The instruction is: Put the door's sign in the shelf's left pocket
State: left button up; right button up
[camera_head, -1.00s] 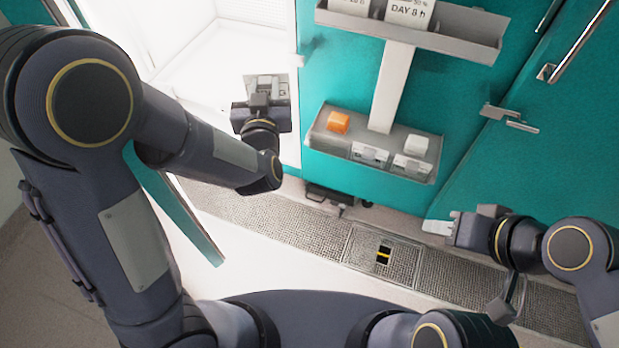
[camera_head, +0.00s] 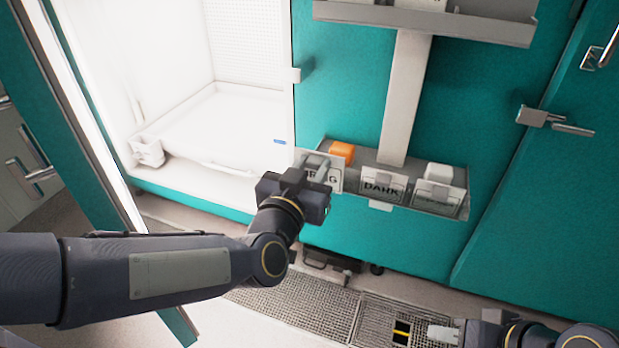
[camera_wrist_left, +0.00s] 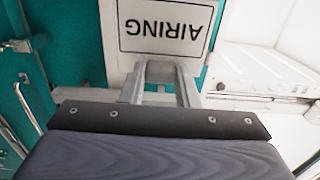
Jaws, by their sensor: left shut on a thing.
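The door's sign is a white card reading AIRING (camera_wrist_left: 168,25). It also shows in the head view (camera_head: 334,178), partly covered by my fingers. My left gripper (camera_head: 316,163) is shut on it, and the fingers (camera_wrist_left: 160,78) grip its edge in the left wrist view. The card is at the left end of the grey lower shelf (camera_head: 368,158), overlapping where the left pocket would be. That pocket is hidden, and I cannot tell whether the card touches it. My right gripper (camera_head: 443,333) is low at the bottom edge; its jaw opening is unclear.
A DARK card (camera_head: 385,188) and another card (camera_head: 438,198) stand along the shelf front. An orange block (camera_head: 341,151) and a white block (camera_head: 439,172) sit on the shelf. The lit chamber (camera_head: 215,125) stands open at left, its teal door (camera_head: 75,110) swung out.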

pick_arm(q)
jog(key=shift+w+d+f+b, duration=0.35)
jog(key=shift+w+b, duration=0.3)
jog(key=shift+w, duration=0.5)
jog(key=shift+w+d+f+b, duration=0.4)
jog(key=shift+w+b, duration=0.25)
jog(key=shift+w, duration=0.5)
jog(key=shift+w+d+f+b, duration=0.35)
jog(key=shift+w+b, duration=0.3)
jog(key=shift+w, duration=0.5)
jog(key=shift+x, duration=1.7)
jog(key=shift+f, duration=0.15)
jog(key=shift+b, duration=0.4)
jog(key=shift+b, duration=0.5)
jog(key=shift+s+f, duration=0.1)
jog(key=shift+s, duration=0.15)
jog(key=shift+f, duration=0.2)
jog(key=shift+f+b, duration=0.4)
jog(key=shift+f, duration=0.05)
